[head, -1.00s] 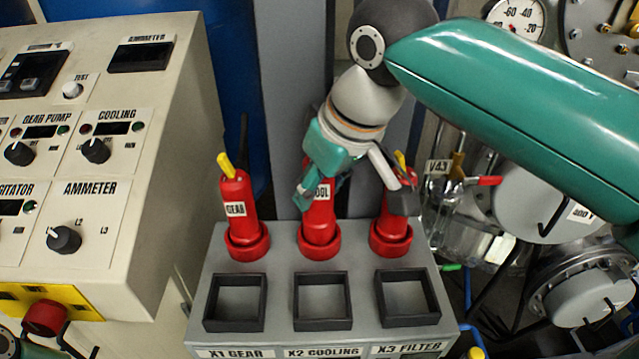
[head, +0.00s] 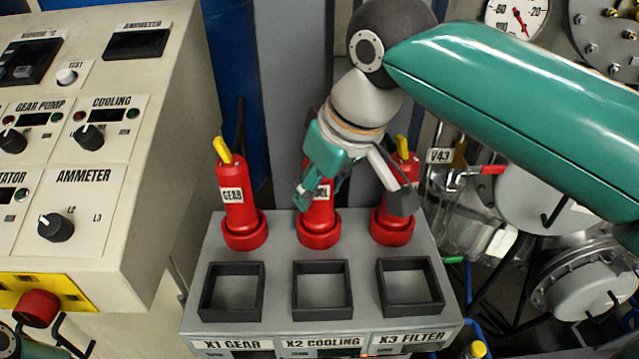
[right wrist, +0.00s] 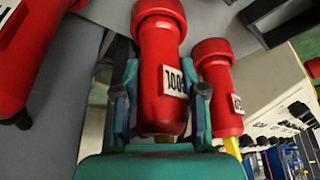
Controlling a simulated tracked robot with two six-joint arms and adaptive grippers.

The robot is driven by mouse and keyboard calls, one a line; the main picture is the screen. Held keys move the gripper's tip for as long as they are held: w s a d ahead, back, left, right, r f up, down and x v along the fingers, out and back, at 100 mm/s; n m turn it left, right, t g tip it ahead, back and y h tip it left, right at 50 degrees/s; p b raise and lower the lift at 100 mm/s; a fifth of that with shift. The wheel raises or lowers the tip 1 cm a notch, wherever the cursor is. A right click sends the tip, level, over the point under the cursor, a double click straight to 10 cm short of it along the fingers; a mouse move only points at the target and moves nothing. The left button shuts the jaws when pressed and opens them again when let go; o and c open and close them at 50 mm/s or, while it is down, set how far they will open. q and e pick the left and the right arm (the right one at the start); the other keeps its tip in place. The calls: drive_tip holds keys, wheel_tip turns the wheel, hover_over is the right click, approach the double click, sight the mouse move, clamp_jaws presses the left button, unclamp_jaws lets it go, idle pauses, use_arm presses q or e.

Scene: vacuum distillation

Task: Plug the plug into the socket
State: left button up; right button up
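Three red plugs with yellow tops stand in a row on a grey box: the GEAR plug (head: 237,205), the COOL plug (head: 318,212) and a right-hand plug (head: 398,215). My right gripper (head: 352,195) is at the COOL plug, its fingers spread wide. The gripper partly hides the COOL and right-hand plugs in the head view. Three black square socket frames, X1 GEAR (head: 207,292), X2 COOLING (head: 297,292) and X3 FILTER (head: 436,292), are in front, empty.
A beige control panel (head: 125,190) with knobs and a red button (head: 38,308) stands at the left. Valves and a glass vessel (head: 462,225) are at the right. A grey column (head: 297,90) rises behind the plugs. The neighbouring plugs stand close to the gripper.

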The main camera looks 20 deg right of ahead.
drive_tip(key=o, duration=0.5)
drive_tip(key=shift+r, duration=0.1)
drive_tip(key=v, duration=1.1)
drive_tip(key=shift+r, duration=0.4)
drive_tip(key=shift+s, duration=0.1)
